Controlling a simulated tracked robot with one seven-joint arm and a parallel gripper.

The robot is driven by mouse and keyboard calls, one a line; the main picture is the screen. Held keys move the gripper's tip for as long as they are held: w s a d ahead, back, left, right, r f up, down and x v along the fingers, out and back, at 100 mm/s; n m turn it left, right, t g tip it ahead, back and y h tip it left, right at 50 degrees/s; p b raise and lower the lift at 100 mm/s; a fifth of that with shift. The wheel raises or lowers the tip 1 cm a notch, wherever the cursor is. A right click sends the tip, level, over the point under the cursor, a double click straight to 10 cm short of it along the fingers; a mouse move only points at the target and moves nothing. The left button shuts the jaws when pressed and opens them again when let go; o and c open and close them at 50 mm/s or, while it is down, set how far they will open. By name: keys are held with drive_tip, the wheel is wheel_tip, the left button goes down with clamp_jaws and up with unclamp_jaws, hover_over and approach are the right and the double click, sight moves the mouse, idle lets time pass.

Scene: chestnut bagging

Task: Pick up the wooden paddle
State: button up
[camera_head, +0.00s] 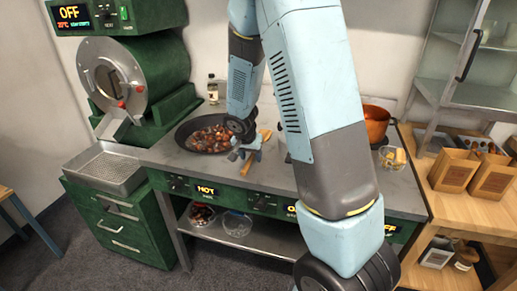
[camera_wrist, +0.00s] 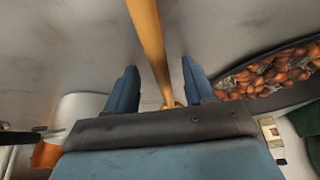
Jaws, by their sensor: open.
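The wooden paddle (camera_head: 248,166) lies on the grey counter beside the pan, with one end showing near the front edge and another wooden part behind my gripper. My gripper (camera_head: 243,151) is low over its middle, which it partly hides. In the wrist view the paddle's handle (camera_wrist: 150,40) runs lengthwise between the two blue fingers of my gripper (camera_wrist: 159,72). The fingers are apart, with a gap on each side of the handle. I cannot tell how high the fingertips are above the counter.
A dark pan (camera_head: 181,136) of chestnuts sits just left of my gripper. An orange pot (camera_head: 376,122) and a glass bowl (camera_head: 392,158) stand to the right, beyond my arm. A green roasting machine (camera_head: 170,75) stands at the left. Paper bags (camera_head: 453,170) stand on a wooden table.

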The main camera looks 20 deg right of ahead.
clamp_jaws()
idle(0.6)
